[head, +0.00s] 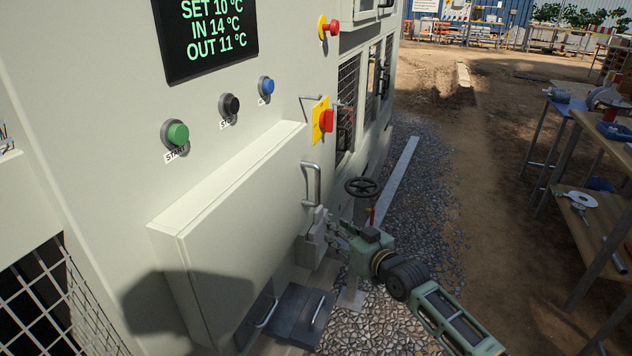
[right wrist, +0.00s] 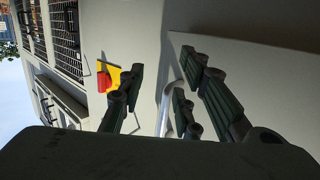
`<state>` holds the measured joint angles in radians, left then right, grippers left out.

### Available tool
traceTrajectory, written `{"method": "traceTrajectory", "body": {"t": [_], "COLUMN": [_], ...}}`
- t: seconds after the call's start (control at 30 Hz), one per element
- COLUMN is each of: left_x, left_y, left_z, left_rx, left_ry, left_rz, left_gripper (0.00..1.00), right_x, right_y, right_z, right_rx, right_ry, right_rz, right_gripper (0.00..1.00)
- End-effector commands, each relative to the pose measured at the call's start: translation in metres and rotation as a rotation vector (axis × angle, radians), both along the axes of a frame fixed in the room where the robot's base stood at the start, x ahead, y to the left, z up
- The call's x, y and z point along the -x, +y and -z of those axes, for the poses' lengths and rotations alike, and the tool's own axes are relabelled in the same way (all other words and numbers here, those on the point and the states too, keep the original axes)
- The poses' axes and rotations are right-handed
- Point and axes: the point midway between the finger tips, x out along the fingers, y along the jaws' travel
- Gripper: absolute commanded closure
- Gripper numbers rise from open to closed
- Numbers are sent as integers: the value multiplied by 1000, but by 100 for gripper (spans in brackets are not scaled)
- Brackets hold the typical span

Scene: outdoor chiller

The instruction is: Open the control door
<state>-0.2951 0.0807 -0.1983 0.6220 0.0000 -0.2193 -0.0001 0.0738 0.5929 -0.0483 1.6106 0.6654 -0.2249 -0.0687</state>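The control door (head: 235,225) is the broad pale front of a box that juts from the chiller wall; it looks shut. A grey bar handle (head: 317,184) stands upright at its right edge. My right gripper (head: 332,230) is just below and to the right of this handle, apart from it in the head view. In the right wrist view, its dark fingers (right wrist: 160,85) are spread with nothing gripped. The grey handle (right wrist: 163,116) shows between them, beyond the fingers; its exact distance is unclear. My left gripper is not in view.
A red knob on a yellow plate (head: 322,120) sits above the handle. Green (head: 177,133), black (head: 231,104) and blue (head: 266,86) buttons are above the box. A handwheel (head: 361,188) stands behind my gripper. Open gravel (head: 435,210) lies to the right.

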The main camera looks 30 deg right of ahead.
Motion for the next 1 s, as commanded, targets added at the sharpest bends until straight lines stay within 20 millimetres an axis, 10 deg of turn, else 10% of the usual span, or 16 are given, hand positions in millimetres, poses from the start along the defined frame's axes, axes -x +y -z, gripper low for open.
{"method": "traceTrajectory", "body": {"t": [0.1,0.23,1.0], "left_x": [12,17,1], "left_y": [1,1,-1], "left_z": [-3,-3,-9], "left_rx": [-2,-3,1], "left_ry": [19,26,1], "left_rz": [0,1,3], "left_gripper": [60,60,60], "right_x": [-6,-7,-83], "right_y": [8,14,26], "right_z": [-63,-93,-98], "right_rx": [-4,-9,-10], "right_ry": [-91,-137,-145], "right_rz": [-37,-59,-62], "right_gripper": [69,69,69]}}
